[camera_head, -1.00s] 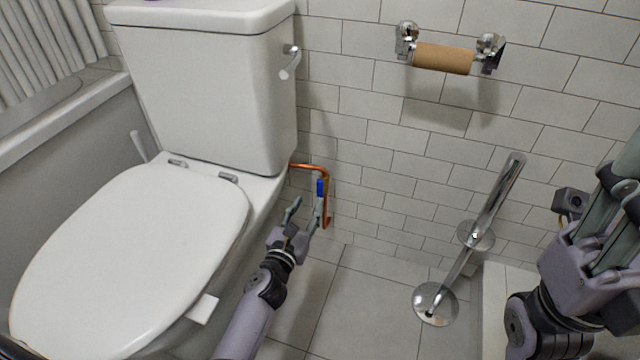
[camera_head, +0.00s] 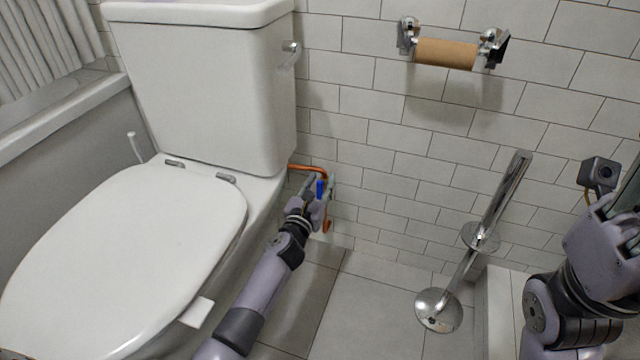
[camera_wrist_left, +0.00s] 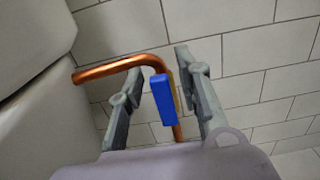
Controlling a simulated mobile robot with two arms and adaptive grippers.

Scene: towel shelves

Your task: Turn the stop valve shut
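The stop valve has a blue handle (camera_head: 320,188) on a copper pipe (camera_head: 309,167) that runs from the wall to the toilet, low beside the tank. In the left wrist view the blue handle (camera_wrist_left: 163,99) stands between the two fingers of my left gripper (camera_wrist_left: 150,75), with gaps on both sides. The copper pipe bends above and behind it. My left gripper (camera_head: 318,186) is open around the handle in the head view, partly hiding the valve. My right arm (camera_head: 600,250) is at the right edge; its fingers are cut off by the frame.
The white toilet (camera_head: 130,240) stands close on the left of my left arm. A chrome brush stand (camera_head: 480,236) is on the floor to the right. A paper holder with an empty roll (camera_head: 445,53) is on the tiled wall. The floor between is clear.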

